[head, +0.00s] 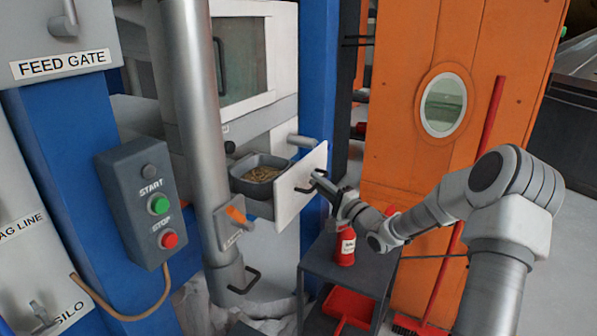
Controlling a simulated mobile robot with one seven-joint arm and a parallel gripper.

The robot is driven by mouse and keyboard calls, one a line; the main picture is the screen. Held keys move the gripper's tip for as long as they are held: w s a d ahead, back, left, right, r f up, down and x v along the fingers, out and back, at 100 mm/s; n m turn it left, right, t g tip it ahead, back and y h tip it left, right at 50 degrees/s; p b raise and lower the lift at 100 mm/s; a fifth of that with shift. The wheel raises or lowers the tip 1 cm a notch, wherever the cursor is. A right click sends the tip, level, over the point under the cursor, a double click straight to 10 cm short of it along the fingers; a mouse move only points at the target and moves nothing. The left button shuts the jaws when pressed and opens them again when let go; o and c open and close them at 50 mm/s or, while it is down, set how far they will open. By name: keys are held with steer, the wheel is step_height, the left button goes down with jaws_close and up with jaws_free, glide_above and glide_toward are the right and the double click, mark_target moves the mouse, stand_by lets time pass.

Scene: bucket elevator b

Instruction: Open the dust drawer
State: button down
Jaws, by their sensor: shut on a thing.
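The dust drawer (292,197) stands pulled out from the grey machine, its white front panel turned toward the right. A grey bin (256,172) with tan, straw-like contents shows behind the panel. A dark bar handle (308,184) is on the panel's outer face. My gripper (318,180) reaches in from the right and is shut on this handle. The fingertips are small in the picture and partly merge with the handle.
A vertical metal pipe (190,110) with an orange-handled valve stands left of the drawer. A dark cart (350,265) below my gripper carries a red bottle (344,247) and a red dustpan (347,308). A control box (150,205) is at left. A red broom (463,230) leans by the orange wall.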

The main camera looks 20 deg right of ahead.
steer(key=shift+s+d+p, duration=0.35)
steer(key=shift+s+d, duration=0.8)
steer(key=shift+s, duration=0.05)
steer(key=c, duration=0.9)
jaws_free()
steer(key=p+v, duration=0.1)
steer(key=v, duration=1.6)
steer(key=shift+s+d, duration=0.1)
steer(key=shift+s, duration=0.05)
